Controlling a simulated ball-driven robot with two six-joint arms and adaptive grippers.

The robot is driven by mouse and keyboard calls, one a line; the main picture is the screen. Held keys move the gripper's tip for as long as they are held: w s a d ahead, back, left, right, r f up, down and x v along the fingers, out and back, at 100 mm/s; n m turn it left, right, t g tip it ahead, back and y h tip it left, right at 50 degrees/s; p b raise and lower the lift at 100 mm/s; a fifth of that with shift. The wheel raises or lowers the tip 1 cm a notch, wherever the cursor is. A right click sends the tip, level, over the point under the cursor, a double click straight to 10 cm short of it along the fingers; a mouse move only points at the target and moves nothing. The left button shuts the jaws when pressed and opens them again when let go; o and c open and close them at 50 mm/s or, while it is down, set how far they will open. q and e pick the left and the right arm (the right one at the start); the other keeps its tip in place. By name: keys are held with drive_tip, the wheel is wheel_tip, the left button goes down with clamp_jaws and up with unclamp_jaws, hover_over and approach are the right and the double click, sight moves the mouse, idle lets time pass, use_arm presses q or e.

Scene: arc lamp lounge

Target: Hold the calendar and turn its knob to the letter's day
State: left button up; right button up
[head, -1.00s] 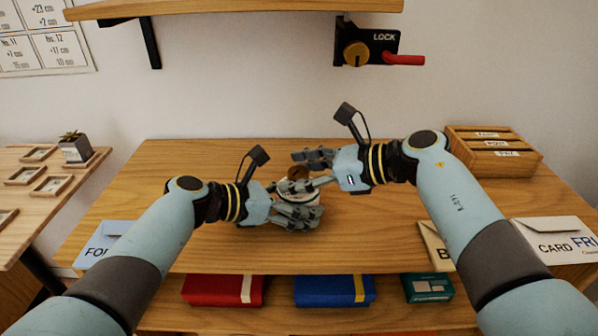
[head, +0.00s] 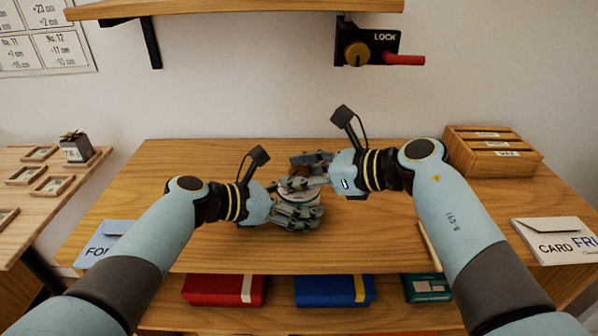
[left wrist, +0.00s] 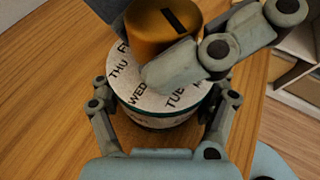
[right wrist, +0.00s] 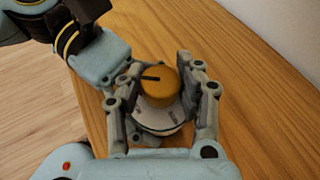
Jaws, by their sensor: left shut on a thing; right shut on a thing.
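The calendar (head: 299,197) is a round drum standing on the desk. Its white top ring (left wrist: 122,82) carries day names; THU, WED and TUE can be read in the left wrist view. A gold knob (right wrist: 158,88) with a dark line mark rises from its centre. My left gripper (head: 298,214) is shut around the calendar's drum. My right gripper (head: 304,172) is shut on the knob from above and hides part of the ring. An envelope (head: 556,241) at the desk's right reads CARD and FRI. A blue envelope (head: 97,246) at the left is partly hidden.
A wooden organiser (head: 492,152) stands at the back right. A lock with a red handle (head: 403,59) hangs under the shelf (head: 240,8). Red (head: 215,289) and blue (head: 333,290) boxes lie below. The desk behind the grippers is clear.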

drive_tip(key=o, duration=1.2)
drive_tip(key=shift+d, duration=0.1)
drive_tip(key=v, duration=1.2)
use_arm(q)
drive_tip(key=o, duration=1.6)
